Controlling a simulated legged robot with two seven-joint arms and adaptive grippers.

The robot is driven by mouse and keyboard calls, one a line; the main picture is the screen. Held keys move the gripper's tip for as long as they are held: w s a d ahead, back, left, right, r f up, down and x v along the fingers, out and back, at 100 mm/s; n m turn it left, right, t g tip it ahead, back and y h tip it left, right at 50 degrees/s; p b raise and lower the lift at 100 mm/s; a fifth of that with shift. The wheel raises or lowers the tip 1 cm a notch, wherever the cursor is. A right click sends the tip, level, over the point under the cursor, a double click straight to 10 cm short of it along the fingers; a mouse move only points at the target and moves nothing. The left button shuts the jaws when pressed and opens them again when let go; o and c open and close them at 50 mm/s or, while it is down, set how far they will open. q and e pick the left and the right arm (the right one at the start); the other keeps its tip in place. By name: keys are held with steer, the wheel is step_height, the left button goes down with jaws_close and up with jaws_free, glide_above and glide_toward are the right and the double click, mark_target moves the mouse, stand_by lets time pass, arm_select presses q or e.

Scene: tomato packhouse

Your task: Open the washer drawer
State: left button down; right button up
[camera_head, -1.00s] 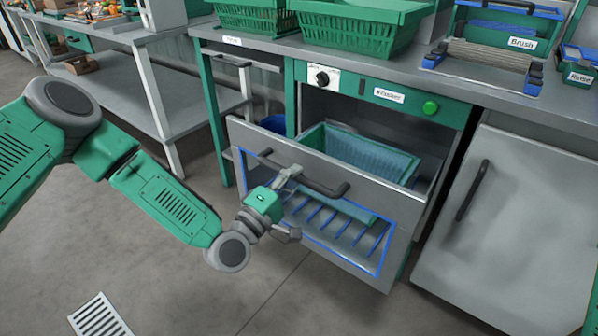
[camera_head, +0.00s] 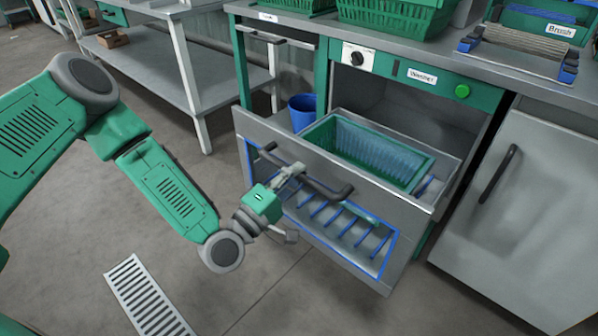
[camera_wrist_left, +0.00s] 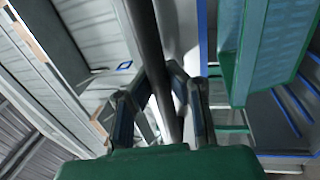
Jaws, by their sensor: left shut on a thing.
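The washer drawer (camera_head: 333,165) stands pulled out from under the counter, below a panel labelled "Washer" (camera_head: 421,76). Its grey front has a dark bar handle (camera_head: 322,188) and a blue-edged window. A green basket (camera_head: 398,172) sits inside the drawer. My left gripper (camera_head: 287,175) is shut on the handle near its left end. In the left wrist view the handle bar (camera_wrist_left: 152,60) runs between the two fingers (camera_wrist_left: 160,100). My right gripper is not in view.
A grey cabinet door (camera_head: 535,190) with a dark handle is right of the drawer. A blue bucket (camera_head: 303,108) stands behind the drawer's left side. Green crates (camera_head: 388,27) sit on the counter. A floor grate (camera_head: 148,298) lies at lower left; the floor in front is clear.

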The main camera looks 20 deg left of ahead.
arm_select(q)
steer(key=shift+a+f, duration=0.15)
steer(key=shift+f, duration=0.15)
steer(key=c, duration=1.7)
jaws_free()
steer(key=shift+o, duration=1.1)
steer(key=shift+a+r, duration=0.1)
steer(key=shift+s, duration=0.2)
steer(key=v, duration=1.1)
steer(key=shift+s+a, duration=0.2)
steer(key=shift+s, duration=0.05)
